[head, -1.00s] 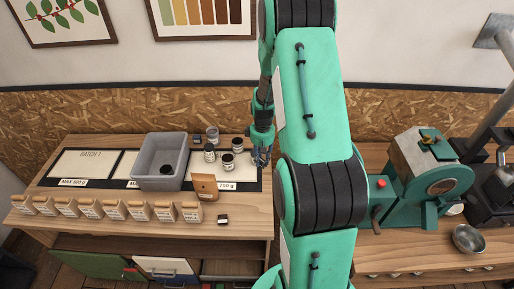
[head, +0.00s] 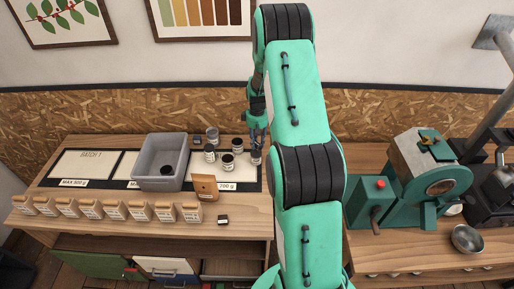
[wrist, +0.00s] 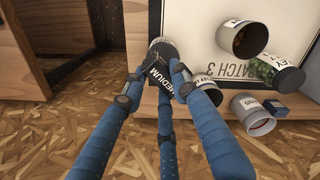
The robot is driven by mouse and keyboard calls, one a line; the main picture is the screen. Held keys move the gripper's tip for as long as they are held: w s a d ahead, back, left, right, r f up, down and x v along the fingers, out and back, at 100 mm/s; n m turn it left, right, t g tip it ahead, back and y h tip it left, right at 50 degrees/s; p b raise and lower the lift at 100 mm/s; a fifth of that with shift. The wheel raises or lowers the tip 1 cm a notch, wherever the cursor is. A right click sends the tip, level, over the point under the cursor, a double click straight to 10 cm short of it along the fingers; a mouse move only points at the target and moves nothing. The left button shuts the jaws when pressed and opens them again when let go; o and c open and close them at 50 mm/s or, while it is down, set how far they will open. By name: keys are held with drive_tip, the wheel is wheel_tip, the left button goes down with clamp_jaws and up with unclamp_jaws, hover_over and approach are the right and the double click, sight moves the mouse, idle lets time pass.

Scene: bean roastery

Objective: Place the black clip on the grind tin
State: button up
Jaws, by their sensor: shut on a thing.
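My gripper (head: 256,143) is at the right end of the left counter, its blue fingers (wrist: 158,78) filling the wrist view. They close around a dark tin with a white MEDIUM label (wrist: 158,76), partly covered by the fingertips. In the head view this dark-topped tin (head: 256,157) is just below the fingers; whether it touches the counter I cannot tell. A small black piece (head: 223,219) at the counter's front edge may be the black clip, but it is too small to be sure. Which tin is the grind tin I cannot read clearly.
Several other tins (head: 228,161) stand close left of my gripper, with a small dark blue box (wrist: 276,108) among them. A brown bag (head: 205,187), a grey bin (head: 147,164) and a row of labelled wooden blocks (head: 115,209) occupy the counter. A green grinder (head: 427,185) stands right.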

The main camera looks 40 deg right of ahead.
sight(257, 147)
drive_tip(key=shift+f, duration=1.75)
drive_tip(key=shift+f, duration=0.2)
drive_tip(key=o, duration=0.8)
drive_tip(key=shift+r, duration=0.2)
wheel_tip(257, 147, up, 12)
drive_tip(key=shift+r, duration=0.1)
